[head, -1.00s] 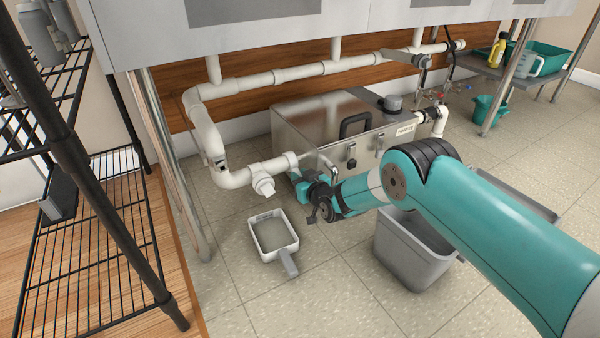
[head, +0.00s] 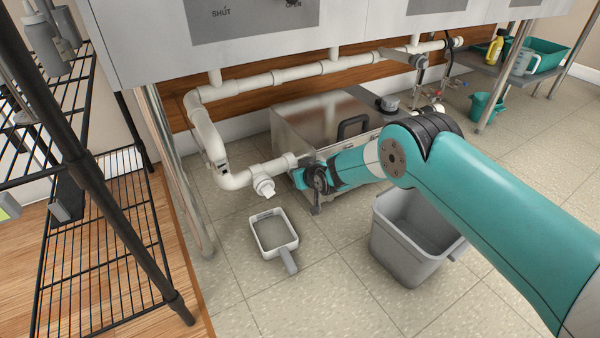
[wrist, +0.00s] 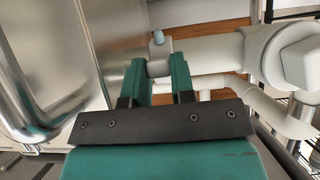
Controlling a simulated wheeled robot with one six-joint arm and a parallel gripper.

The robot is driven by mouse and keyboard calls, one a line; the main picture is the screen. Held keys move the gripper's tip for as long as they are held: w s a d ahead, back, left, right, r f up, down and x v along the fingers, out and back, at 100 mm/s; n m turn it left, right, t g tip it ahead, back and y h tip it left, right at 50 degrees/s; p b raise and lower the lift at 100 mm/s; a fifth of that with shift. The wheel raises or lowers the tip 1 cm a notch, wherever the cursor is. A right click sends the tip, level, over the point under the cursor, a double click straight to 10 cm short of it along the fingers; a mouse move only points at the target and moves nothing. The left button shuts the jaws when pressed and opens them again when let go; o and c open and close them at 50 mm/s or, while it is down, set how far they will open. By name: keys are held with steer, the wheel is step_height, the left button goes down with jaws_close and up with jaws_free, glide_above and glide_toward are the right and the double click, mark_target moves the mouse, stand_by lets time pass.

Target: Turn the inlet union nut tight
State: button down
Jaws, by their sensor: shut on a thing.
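The inlet union nut (wrist: 158,52) is a grey ring with a small pale blue tab on its top, on the white pipe beside the steel tank in the wrist view. My gripper (wrist: 158,70) has its two teal fingers shut on the nut, one on each side. In the head view my gripper (head: 301,176) is at the left end of the steel tank (head: 318,118), where the white inlet pipe (head: 237,180) meets it. The nut is hidden behind my gripper there.
A white capped side branch (head: 264,187) sticks out of the pipe left of my gripper. A grey-handled tray (head: 288,258) and a grey bucket (head: 400,255) stand on the floor below. A black wire shelf (head: 105,262) is at the left. A metal handle (wrist: 45,125) curves close by at the left.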

steer(key=c, duration=1)
jaws_free()
steer(key=shift+o, duration=0.2)
steer(key=p+v, duration=1)
steer(key=v, duration=0.7)
steer(key=shift+s+d, duration=0.15)
